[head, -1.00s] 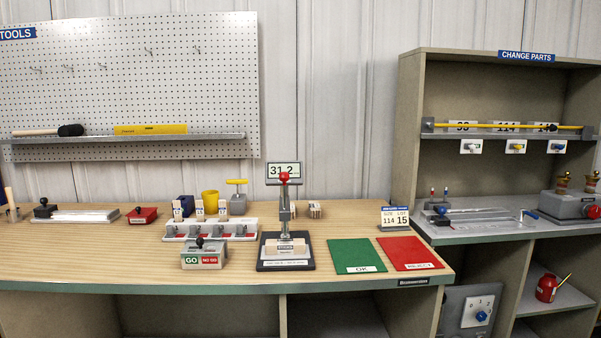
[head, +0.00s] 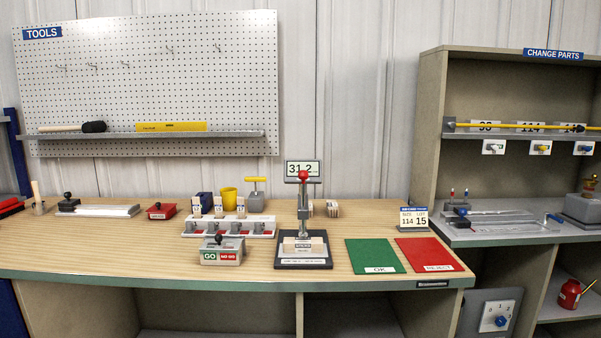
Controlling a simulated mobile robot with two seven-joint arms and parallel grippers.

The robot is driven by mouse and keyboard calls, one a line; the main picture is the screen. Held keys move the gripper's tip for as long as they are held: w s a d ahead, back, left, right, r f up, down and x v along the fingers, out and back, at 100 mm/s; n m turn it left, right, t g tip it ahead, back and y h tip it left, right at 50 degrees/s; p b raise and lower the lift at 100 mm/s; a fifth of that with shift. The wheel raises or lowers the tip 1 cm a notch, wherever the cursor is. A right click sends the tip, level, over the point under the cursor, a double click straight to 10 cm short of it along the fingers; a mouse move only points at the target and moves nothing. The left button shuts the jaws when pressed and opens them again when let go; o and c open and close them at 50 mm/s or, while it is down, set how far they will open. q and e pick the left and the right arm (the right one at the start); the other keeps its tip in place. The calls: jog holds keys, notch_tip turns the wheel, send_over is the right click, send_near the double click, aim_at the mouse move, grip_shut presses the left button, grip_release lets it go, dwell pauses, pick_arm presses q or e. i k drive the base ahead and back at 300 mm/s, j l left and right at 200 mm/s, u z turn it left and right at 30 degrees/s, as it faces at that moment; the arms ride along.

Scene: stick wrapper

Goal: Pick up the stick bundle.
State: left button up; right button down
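Small pale wooden bundles (head: 332,208) stand on the wooden bench (head: 120,245), behind and right of the press; they are small, so single sticks are hard to make out. A pale wooden piece with a label (head: 303,244) sits on the dark base of the press (head: 303,205). I cannot tell which of these is the stick bundle. Neither of my grippers is in view.
A GO/NO GO gauge (head: 222,253) sits near the bench's front edge. A green OK mat (head: 374,256) and red REJECT mat (head: 430,254) lie at the right, both empty. The change-parts shelf (head: 432,130) stands beyond. The front left of the bench is clear.

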aim_at(297, 245)
jog(key=i+l+u, duration=0.1)
jog(key=i+l, duration=0.35)
jog(key=i+l+u, duration=0.1)
jog(key=i+l, duration=0.3)
jog(key=l, duration=0.2)
